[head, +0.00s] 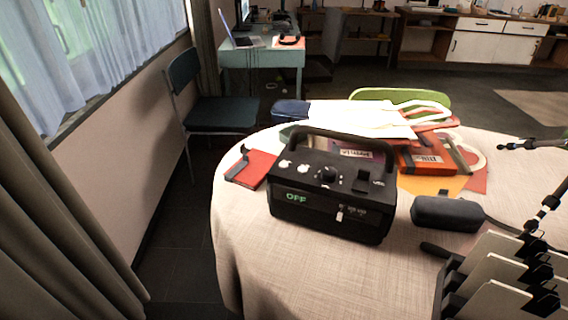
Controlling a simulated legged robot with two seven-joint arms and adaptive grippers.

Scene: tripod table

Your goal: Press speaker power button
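A black box-shaped speaker (331,219) with a carrying handle stands upright on the round table (250,255) in the head view. Its front display (296,197) reads "OFF" in green. Its top panel has a round dark knob (327,174), small white markings and a dark square part (361,186). Which part is the power button I cannot tell. A small white piece shows on its front.
A dark grey case (446,213) lies right of the speaker. A rack with clipped boards (500,275) stands at the lower right. Books (418,157), papers and a bag (360,118) lie behind. A red notebook (252,168) is at the left; the front-left tabletop is clear.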

